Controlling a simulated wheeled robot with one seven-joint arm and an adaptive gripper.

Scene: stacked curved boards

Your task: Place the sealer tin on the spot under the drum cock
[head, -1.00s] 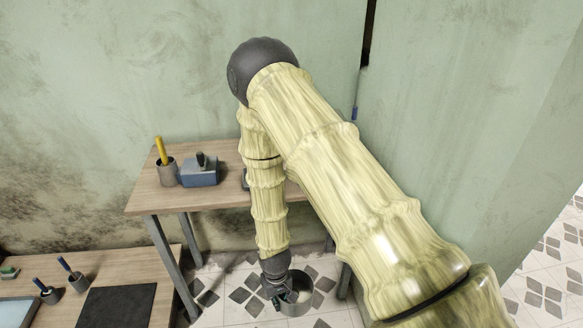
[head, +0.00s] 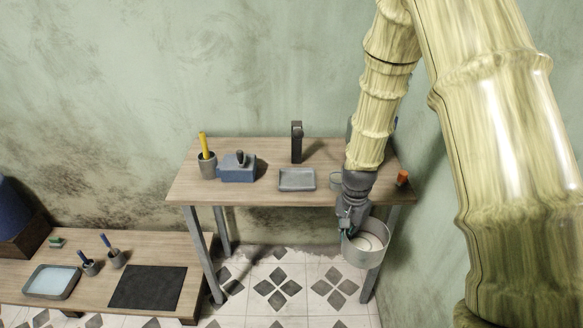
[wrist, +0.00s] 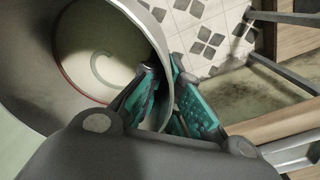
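The sealer tin (head: 366,247) looks like a wide, open, light grey round tin with a pale inside. My gripper (head: 345,226) is shut on the tin's wall at its left side in the head view and holds it clear of the floor, in front of the table's right end. In the wrist view, the tin (wrist: 98,55) fills the upper left, and the teal finger pads of my gripper (wrist: 163,100) lie on both sides of its wall. A blue drum-like body (head: 14,208) is cut off at the far left. I cannot make out a cock or the spot under it.
The back table (head: 250,192) carries a grey cup with a yellow tool (head: 206,162), a blue block (head: 238,170), a grey tray (head: 297,180) and a dark upright piece (head: 297,142). A low left table (head: 200,252) holds a black mat (head: 147,288) and a pale blue tray (head: 52,281).

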